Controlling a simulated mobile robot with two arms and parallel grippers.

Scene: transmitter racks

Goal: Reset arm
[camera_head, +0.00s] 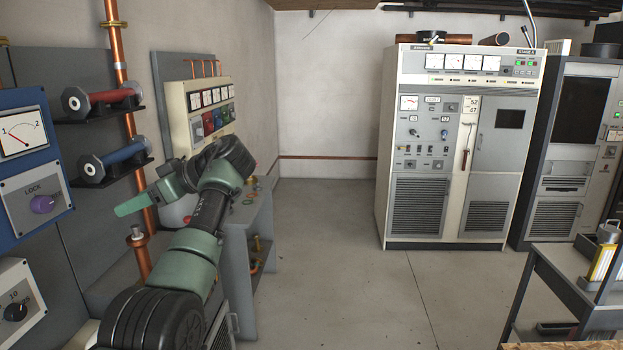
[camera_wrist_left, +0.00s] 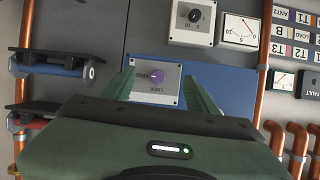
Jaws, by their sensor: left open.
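My left arm comes in from the bottom left of the head view, and its green left gripper (camera_head: 125,207) points left toward the wall panels. In the left wrist view the two green fingers (camera_wrist_left: 160,88) are apart with nothing between them. Beyond the gap is the purple lock knob (camera_wrist_left: 157,76) on its pale plate, apart from the fingers. The same knob (camera_head: 42,204) shows at the left of the head view on the blue panel (camera_head: 62,186). My right gripper is not in view.
Red (camera_head: 104,97) and blue (camera_head: 125,153) cylinders rest on wall brackets near my gripper. A copper pipe (camera_head: 129,125) runs beside them. A grey console (camera_head: 243,235) stands beside the arm. A tall cabinet (camera_head: 458,150) stands at the back. The middle floor is clear.

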